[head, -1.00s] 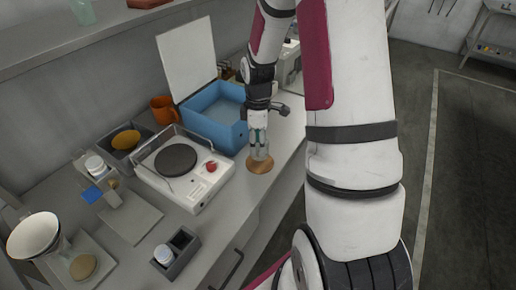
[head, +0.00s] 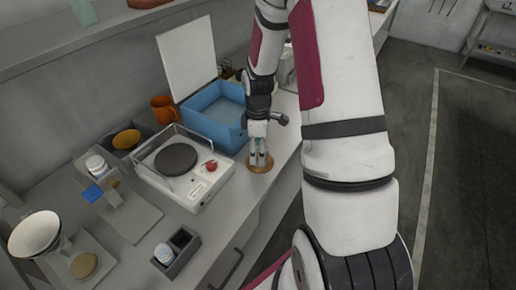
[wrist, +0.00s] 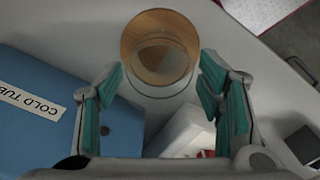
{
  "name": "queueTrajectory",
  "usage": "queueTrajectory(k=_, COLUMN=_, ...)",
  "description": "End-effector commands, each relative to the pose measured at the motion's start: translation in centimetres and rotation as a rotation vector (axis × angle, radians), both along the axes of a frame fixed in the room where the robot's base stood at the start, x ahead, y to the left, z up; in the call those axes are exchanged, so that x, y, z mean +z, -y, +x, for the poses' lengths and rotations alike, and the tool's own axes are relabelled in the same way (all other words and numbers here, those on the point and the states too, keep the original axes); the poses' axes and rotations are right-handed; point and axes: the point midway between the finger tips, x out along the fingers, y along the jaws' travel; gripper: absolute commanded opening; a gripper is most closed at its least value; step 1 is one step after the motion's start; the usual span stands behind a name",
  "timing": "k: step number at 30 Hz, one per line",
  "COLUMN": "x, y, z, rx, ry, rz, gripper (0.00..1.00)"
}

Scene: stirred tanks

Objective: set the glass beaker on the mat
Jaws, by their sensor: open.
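The glass beaker (wrist: 160,88) is clear and faint in the wrist view, in front of my fingertips and partly between them. It appears to stand upright on the round brown mat (head: 264,169), which shows through and around the glass. In the head view the beaker is hard to make out at my fingers. My gripper (head: 258,160) is over the mat, pointing down. In the wrist view my gripper (wrist: 160,70) is open, with teal finger pads apart on either side of the beaker. Whether a pad touches the glass is hard to tell.
The blue tub (head: 217,117) with a raised lid stands behind left of the mat. The white hotplate (head: 182,168) with a red knob is to the left. A grey holder (head: 178,252) stands nearer. The bench's right edge is close to the mat.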

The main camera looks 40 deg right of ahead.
Motion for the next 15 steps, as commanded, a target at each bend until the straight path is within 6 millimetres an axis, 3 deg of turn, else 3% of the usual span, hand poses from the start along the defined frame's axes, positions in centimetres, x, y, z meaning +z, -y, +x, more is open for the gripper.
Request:
queueTrajectory(k=5, x=1.3, y=0.0, z=0.1, rx=0.0, ry=0.004, rz=-0.002, gripper=0.61)
queueTrajectory(k=15, x=8.0, y=0.0, z=0.1, rx=0.0, ry=0.005, rz=-0.003, gripper=0.61)
